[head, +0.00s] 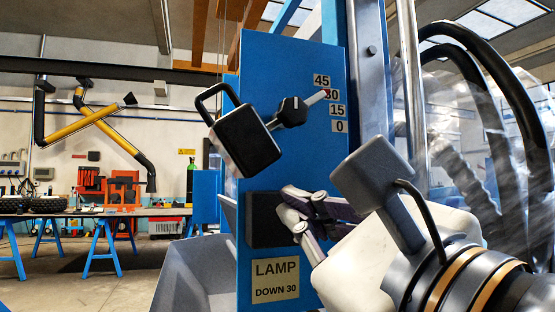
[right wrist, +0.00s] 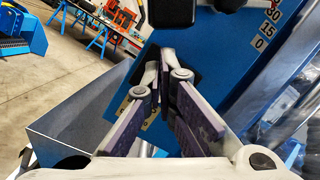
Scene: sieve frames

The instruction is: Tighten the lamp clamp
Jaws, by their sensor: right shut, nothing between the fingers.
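The black lamp (head: 246,141) hangs tilted in front of a blue panel (head: 285,75). A dark knuckle (head: 291,112) joins it to a pale pointer (head: 316,98), whose tip partly covers the "30" label (head: 333,94). Lower down, a black block (head: 264,220), perhaps the clamp, sits on the panel above a sign (head: 275,281) reading "LAMP DOWN 30". My right gripper (head: 300,203) is shut and empty, its fingers in front of the block's right side. They hide part of it; I cannot tell whether they touch. The right wrist view shows the gripper (right wrist: 165,75) before dark parts. My left gripper is out of view.
A grey bin (head: 190,275) stands low at the panel's left. A metal post (head: 370,60) and black hoses (head: 500,80) rise at the right. A workbench (head: 100,213) stands far left, with open floor before it.

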